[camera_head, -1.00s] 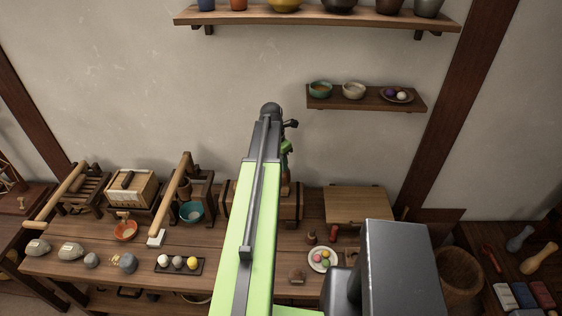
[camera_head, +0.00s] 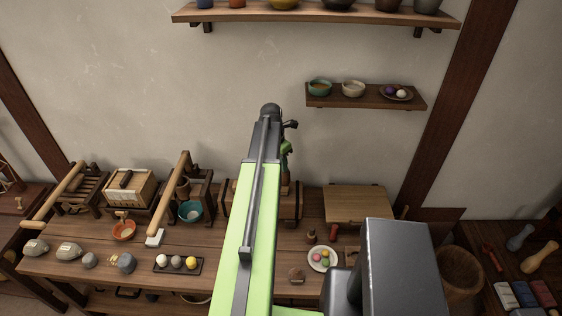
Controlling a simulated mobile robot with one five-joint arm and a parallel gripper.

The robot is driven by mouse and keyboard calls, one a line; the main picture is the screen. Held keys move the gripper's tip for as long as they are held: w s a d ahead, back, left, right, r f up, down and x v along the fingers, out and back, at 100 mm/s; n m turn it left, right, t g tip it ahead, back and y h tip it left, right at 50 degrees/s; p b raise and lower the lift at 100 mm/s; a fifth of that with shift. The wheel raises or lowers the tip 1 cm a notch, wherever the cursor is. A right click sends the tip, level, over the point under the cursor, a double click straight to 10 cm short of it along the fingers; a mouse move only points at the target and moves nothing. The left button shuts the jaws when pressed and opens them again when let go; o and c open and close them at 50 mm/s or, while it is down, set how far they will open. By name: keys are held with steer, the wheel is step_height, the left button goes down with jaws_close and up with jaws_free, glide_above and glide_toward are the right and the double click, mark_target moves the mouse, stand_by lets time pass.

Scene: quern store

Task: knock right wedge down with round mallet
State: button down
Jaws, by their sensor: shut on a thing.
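My arm runs up the middle of the view and hides much of the scene behind it. A little of its far end with my gripper (camera_head: 286,168) shows past the arm's right side, low over the back of the table. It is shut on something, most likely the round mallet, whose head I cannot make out. A dark wooden block or frame (camera_head: 293,205) stands behind the arm on the table. A small upright wooden piece at it shows just under my gripper; I cannot tell if this is the right wedge or a handle. The left wedge is hidden.
The long table (camera_head: 215,262) holds long-handled wooden devices, stones, a bowl (camera_head: 190,211) and a ball tray at left. A small shelf (camera_head: 365,98) hangs above.

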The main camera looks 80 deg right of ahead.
steer(key=shift+r+p, duration=1.95)
steer(key=shift+p, duration=1.05)
steer(key=shift+f, duration=0.2)
step_height(320, 180, down, 7)
steer(key=b, duration=0.7)
step_height(320, 180, up, 11)
steer(key=p, duration=1)
steer(key=shift+f, duration=0.15)
steer(key=shift+f, duration=0.1)
